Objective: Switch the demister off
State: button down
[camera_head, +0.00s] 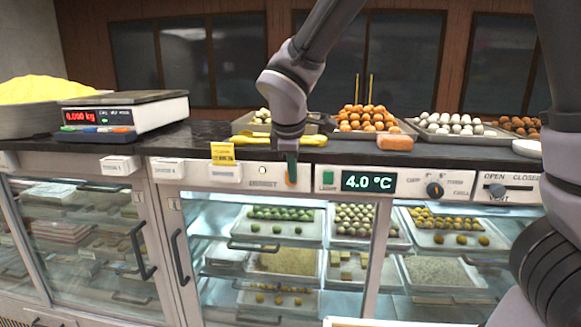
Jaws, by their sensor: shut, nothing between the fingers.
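The demister control is on the white front panel (220,176) of the counter, marked by a DEMIST label (263,184). A small pale, lit-looking indicator (262,170) sits just above that label. My gripper (291,181) points down in front of the panel, just right of the label, with its fingers shut. A narrow green and orange shape shows at the fingertips. I cannot tell whether it is part of the switch or of the fingers. The demister switch is largely hidden there, so its position and any contact with my gripper cannot be told.
Right of my gripper are a green LIGHT switch (328,179), a 4.0 °C display (369,182), a rotary knob (434,189) and a vent slider (497,190). A yellow card (222,153) stands left. Sweet trays and an orange block (395,142) sit on the countertop above.

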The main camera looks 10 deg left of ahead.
jog(key=shift+w+r, duration=0.15)
jog(key=shift+w, duration=0.75)
jog(key=shift+w, duration=0.1)
jog(key=shift+w+r+g, duration=0.1)
jog(key=shift+w+g, duration=0.2)
jog(key=shift+g, duration=0.1)
jog(key=shift+r, duration=0.8)
